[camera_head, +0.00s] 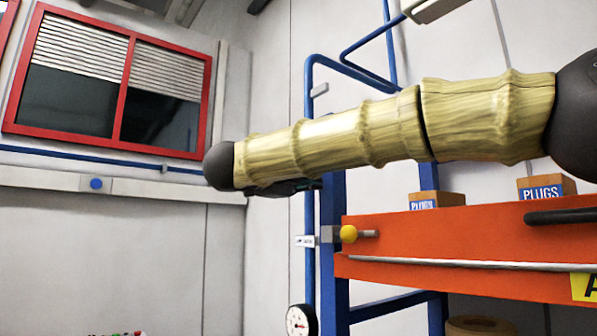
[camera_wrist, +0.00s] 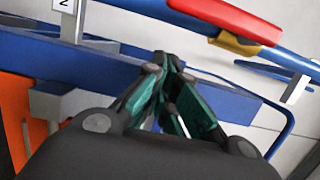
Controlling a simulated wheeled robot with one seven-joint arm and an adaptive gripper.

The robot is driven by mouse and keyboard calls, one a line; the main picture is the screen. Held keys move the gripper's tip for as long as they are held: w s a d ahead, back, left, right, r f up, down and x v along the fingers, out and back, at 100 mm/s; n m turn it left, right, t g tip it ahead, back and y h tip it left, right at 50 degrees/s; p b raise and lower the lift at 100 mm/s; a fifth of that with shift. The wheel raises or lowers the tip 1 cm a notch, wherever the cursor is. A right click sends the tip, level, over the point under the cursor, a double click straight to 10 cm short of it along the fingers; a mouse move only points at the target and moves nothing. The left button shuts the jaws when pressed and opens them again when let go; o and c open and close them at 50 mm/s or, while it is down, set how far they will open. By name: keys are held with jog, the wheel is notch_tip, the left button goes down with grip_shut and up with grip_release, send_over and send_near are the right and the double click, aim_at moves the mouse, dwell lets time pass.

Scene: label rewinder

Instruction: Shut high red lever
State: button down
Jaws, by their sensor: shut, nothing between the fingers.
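In the wrist view a red lever (camera_wrist: 228,17) lies along a blue pipe at the top, close to parallel with it. The lever's left end is cut off by the frame edge.
A blue beam (camera_wrist: 75,70) runs behind the fingers. In the head view, an orange shelf (camera_head: 440,240) with a yellow knob (camera_head: 348,233) stands right, bearing boxes marked PLUGS (camera_head: 545,187). Blue pipes (camera_head: 309,110) climb the wall, above a gauge (camera_head: 300,320). A red-framed window (camera_head: 110,85) is left.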

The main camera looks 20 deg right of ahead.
jog(key=w+p, duration=0.1)
jog(key=w+a, duration=0.1)
jog(key=w, duration=0.1)
jog(key=shift+a+p, duration=0.2)
jog(key=shift+p, duration=0.2)
jog(key=shift+w+a+f, duration=0.1)
jog(key=shift+w+a, duration=0.05)
